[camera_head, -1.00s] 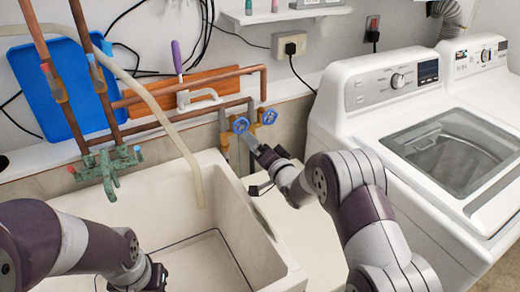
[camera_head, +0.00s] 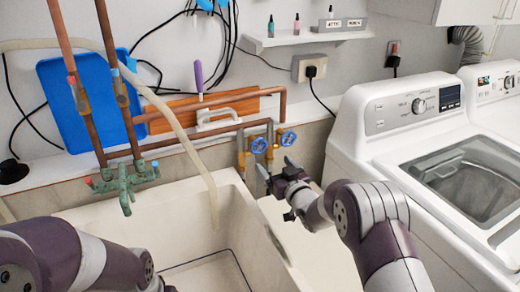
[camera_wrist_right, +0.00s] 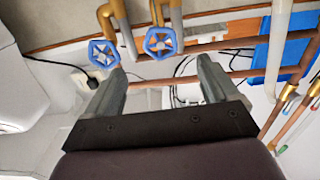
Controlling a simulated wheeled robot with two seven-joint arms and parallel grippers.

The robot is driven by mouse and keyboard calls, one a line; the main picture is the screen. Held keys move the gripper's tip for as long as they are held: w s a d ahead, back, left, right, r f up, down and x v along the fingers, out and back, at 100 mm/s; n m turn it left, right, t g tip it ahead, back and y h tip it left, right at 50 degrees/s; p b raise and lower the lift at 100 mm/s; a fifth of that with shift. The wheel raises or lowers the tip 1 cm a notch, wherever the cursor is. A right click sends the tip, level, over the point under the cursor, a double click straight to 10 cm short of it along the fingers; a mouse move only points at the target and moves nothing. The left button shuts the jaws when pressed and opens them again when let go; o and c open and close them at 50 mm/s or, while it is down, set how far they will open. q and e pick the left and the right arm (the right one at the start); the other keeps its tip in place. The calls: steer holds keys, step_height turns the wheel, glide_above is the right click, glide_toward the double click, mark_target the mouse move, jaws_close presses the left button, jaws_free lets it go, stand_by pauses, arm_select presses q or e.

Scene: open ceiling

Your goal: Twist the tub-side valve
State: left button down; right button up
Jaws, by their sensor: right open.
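Two blue valve wheels stand side by side on brass pipes at the wall. The tub-side valve (camera_head: 259,145) is the left one in the head view and the right one (camera_wrist_right: 160,42) in the right wrist view. The washer-side valve (camera_head: 288,138) is the left one (camera_wrist_right: 104,53) in the wrist view. My right gripper (camera_head: 277,168) is open and empty, just in front of and below the wheels in the head view. In the wrist view its fingertips (camera_wrist_right: 160,66) stand apart, with the tub-side wheel beyond the gap. My left arm enters at the lower left; its fingers are out of frame.
The white tub (camera_head: 205,228) is below and left of the valves. A green faucet (camera_head: 124,183) hangs over it, and a pale hose (camera_head: 185,140) drops in. Copper pipes (camera_head: 235,98) run along the wall. A white washer (camera_head: 400,105) stands at right.

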mark_target(260, 149)
steer(key=p+x, duration=0.1)
steer(key=x, duration=1)
steer(key=shift+w, duration=0.15)
steer(key=c, duration=1)
